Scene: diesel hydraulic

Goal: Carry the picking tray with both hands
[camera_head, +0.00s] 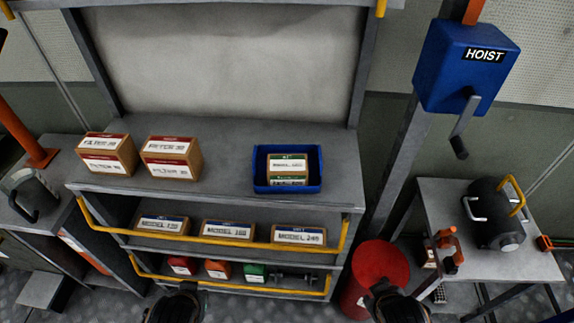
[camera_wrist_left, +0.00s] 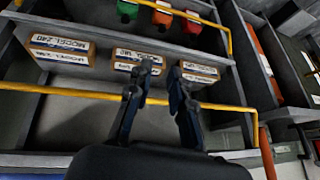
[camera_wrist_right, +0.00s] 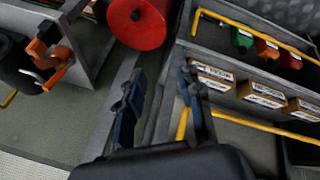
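The blue picking tray (camera_head: 287,184) stands on the right part of the shelf unit's top surface. A small box with a green and white label (camera_head: 288,166) lies in it. My left gripper (camera_head: 178,296) is at the bottom of the head view, in front of the shelves and well apart from the tray. In the left wrist view its two fingers (camera_wrist_left: 162,88) are spread with nothing between them. My right gripper (camera_head: 385,290) is in front of the red drum. In the right wrist view its fingers (camera_wrist_right: 162,85) are spread and empty. The tray is not clearly seen in either wrist view.
Two brown boxes (camera_head: 107,155) (camera_head: 173,158) stand on the top left. Lower shelves with yellow rails (camera_head: 215,240) hold labelled boxes and coloured bottles. A red drum (camera_head: 378,268), a blue hoist box (camera_head: 463,65) and a side bench (camera_head: 450,210) are right. The top between boxes and tray is clear.

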